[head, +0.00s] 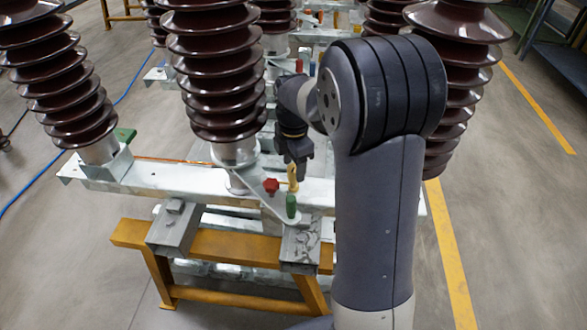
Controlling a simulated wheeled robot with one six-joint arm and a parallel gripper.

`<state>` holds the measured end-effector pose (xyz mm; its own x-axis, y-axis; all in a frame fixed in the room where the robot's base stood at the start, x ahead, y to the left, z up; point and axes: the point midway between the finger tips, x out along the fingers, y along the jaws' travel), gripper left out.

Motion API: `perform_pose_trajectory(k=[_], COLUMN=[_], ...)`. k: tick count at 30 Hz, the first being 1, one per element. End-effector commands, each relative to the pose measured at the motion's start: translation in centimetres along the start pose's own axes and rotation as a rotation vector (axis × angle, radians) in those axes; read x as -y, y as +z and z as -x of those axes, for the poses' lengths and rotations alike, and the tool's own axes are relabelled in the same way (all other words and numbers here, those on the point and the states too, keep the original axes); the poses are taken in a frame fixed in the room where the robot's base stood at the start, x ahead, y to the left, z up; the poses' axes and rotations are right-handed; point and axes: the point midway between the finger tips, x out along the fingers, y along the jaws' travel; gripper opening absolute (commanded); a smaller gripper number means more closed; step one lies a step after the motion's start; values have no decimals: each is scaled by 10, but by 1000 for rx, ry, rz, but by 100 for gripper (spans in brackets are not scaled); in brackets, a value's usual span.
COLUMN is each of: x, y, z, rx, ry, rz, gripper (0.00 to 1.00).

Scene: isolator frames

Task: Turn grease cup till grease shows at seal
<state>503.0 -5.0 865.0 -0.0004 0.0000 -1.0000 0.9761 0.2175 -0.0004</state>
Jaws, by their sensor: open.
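My gripper (296,160) is black, open and points down just above a small brass-yellow upright piece (293,178) on the grey metal plate (250,193) at the foot of the middle insulator. Whether the jaws touch that piece is too small to tell. It may be the grease cup. A red knob (271,186) sits just left of it, and a green cylinder (291,206) stands just in front. I cannot make out the seal or any grease.
Brown ribbed insulators stand close around my arm, the middle one (213,70) just left of the gripper. The galvanized beam (150,176) rests on a yellow trestle (215,245). A blue hose (35,188) lies on the floor at left.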

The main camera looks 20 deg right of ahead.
Motion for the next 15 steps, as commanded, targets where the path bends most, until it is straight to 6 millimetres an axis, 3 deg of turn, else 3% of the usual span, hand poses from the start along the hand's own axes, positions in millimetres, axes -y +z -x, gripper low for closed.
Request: perform_pose_trajectory(k=[5, 15], x=[0, 0], y=[0, 0], z=[-15, -17], rx=[0, 0], ry=[-1, 0], rz=[0, -1], gripper=[54, 52])
